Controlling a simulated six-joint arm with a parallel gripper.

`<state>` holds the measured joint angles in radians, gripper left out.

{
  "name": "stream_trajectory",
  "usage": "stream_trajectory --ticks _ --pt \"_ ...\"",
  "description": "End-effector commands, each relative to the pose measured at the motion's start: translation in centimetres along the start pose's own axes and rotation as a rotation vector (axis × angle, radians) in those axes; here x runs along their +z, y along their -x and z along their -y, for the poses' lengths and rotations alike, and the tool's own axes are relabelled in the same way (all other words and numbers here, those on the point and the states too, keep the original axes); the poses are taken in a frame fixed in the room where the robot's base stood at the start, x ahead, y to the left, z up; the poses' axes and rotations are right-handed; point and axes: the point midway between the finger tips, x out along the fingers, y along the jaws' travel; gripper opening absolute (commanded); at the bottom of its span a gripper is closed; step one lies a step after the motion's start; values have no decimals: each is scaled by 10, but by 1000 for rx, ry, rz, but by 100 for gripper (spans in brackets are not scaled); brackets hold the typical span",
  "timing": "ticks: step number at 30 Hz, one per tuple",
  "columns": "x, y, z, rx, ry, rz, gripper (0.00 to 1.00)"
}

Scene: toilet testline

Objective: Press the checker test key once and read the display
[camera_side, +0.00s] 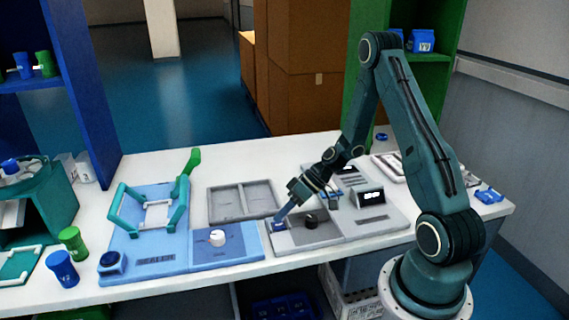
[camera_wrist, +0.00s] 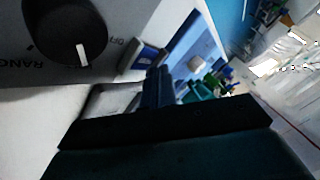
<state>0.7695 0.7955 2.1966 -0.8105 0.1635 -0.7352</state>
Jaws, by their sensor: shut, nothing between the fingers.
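The checker is a grey panel (camera_side: 330,232) on the bench, with a black knob (camera_side: 310,220) and a blue key (camera_side: 279,227) at its left end. A dark display (camera_side: 369,197) with small white marks stands on its right part; I cannot read them. My gripper (camera_side: 281,217) is shut and empty, pointing down at the blue key. Its tips are at or just above the key; I cannot tell whether they touch. In the wrist view the fingers (camera_wrist: 157,85) are together beside the blue key (camera_wrist: 147,56), and the black knob (camera_wrist: 68,32) is at upper left.
A blue panel with a white knob (camera_side: 217,238) lies left of the checker. Behind is an empty grey two-part tray (camera_side: 243,200). Further left are a blue fixture with green handles (camera_side: 151,214) and blue and green cups (camera_side: 62,268). The bench front edge is close.

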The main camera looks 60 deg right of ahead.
Motion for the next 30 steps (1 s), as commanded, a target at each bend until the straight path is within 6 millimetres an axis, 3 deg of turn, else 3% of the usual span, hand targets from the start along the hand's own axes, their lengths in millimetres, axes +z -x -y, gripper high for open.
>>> stream_trajectory --ticks 30 --pt "5 -6 -5 0 0 0 0"
